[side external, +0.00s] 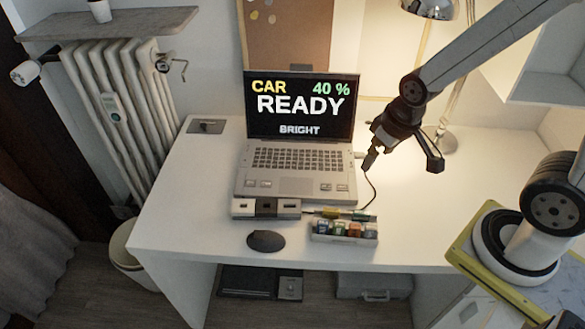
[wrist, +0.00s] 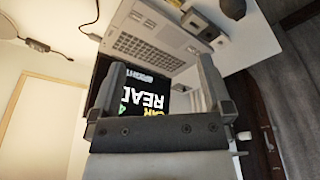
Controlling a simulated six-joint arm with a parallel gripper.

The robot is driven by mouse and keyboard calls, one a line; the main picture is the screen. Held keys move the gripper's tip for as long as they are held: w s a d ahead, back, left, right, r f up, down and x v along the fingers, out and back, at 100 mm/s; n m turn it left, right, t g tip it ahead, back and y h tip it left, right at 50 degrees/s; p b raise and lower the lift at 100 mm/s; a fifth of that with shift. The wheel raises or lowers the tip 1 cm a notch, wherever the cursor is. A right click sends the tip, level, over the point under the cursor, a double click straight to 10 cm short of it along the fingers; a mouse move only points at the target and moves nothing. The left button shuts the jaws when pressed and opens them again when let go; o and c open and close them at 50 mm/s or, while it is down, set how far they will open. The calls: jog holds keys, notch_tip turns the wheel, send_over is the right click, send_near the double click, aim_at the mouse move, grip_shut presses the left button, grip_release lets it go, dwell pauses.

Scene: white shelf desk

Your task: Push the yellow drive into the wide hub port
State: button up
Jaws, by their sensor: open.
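The hub (side external: 266,208) is a grey and dark block at the laptop's front edge, with several port openings facing forward. A caddy (side external: 345,239) to its right holds several small coloured drives. A small yellow-green piece (side external: 335,212) lies just behind the caddy. I cannot tell which piece is the yellow drive, or which port is the wide one. My gripper (side external: 403,163) is open and empty, raised in front of the laptop's right side, well away from the hub and caddy. In the wrist view its two fingers (wrist: 162,62) stand wide apart with nothing between them.
The open laptop (side external: 298,158) stands behind the hub; its screen reads "CAR 40 % READY BRIGHT". A dark round pad (side external: 266,241) lies in front of the hub. A black cable (side external: 374,188) runs by the laptop's right side. A lamp (side external: 432,10) stands behind.

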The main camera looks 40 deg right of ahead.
jog(key=shift+w, duration=0.1)
jog(key=n+g, duration=0.2)
jog(key=n, duration=2.3)
send_over(333, 209)
notch_tip(333, 209, down, 16)
jog(key=shift+r, duration=0.2)
jog(key=shift+f+n+g, duration=0.3)
jog(key=shift+f+n, duration=0.3)
jog(key=shift+n, duration=0.1)
jog(key=shift+f, duration=0.15)
jog(key=shift+f, duration=1.15)
